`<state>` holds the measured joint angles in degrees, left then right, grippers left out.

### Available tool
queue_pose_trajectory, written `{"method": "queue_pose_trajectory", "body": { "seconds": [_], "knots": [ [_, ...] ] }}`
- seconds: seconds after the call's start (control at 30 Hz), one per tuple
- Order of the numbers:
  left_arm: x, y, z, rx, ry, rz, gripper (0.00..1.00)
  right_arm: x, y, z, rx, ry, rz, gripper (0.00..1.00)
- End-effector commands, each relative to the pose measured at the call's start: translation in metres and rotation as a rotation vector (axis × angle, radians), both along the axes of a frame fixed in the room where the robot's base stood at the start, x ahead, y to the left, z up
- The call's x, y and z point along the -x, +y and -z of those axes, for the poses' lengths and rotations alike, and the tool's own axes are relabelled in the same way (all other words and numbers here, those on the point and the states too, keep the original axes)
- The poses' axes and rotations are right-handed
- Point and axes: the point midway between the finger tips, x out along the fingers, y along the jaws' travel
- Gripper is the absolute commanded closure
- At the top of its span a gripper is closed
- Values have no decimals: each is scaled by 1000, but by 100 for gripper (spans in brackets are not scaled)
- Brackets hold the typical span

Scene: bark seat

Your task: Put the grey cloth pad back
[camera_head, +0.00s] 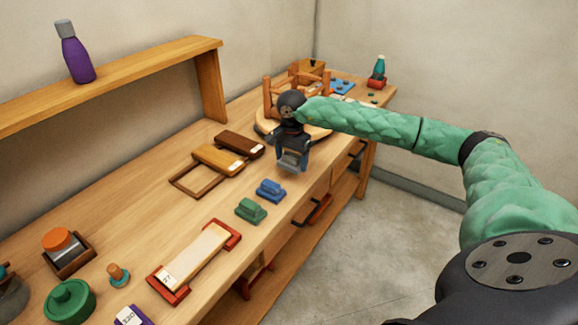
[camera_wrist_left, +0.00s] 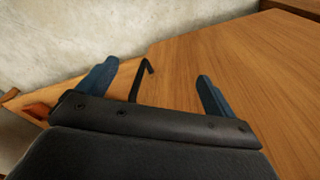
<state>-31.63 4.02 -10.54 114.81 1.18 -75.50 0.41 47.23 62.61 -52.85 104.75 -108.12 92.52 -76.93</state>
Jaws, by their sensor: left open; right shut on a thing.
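My right gripper (camera_head: 292,160) is shut and points down over the workbench's front part, beyond the blue block. A small greyish piece shows between its blue fingers; it looks like the grey cloth pad, but the fingers hide most of it. I cannot tell for sure whether it touches the bench. My left gripper (camera_wrist_left: 157,88) shows only in the left wrist view. Its two blue fingers are wide apart with nothing between them.
On the workbench (camera_head: 130,220) stand a blue block (camera_head: 271,190), a green block (camera_head: 251,210), an open wooden frame (camera_head: 186,187), wooden blocks (camera_head: 217,159) and a red-ended board (camera_head: 200,255). A round wooden stand lies behind my right gripper. A purple bottle (camera_head: 76,55) stands on the shelf.

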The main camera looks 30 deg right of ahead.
Motion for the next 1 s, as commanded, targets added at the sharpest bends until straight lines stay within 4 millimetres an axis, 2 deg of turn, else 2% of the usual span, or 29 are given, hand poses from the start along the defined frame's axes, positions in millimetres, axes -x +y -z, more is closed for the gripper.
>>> {"method": "queue_pose_trajectory", "body": {
  "seconds": [0.1, 0.33, 0.7, 1.0],
  "knots": [
    [2, 1, 14, -2, 3, 0, 8, -7, 7, 5, -1, 0, -1, 48],
    [5, 3, 29, -5, 3, 0, 8, -7, 6, 13, -1, 1, 0, 48],
    [19, 11, 84, -15, 6, -1, 8, -6, 6, 42, -1, 1, -1, 48],
    [21, 12, 91, -16, 5, -2, 8, -6, 6, 46, 0, 0, -1, 48]
  ]
}}
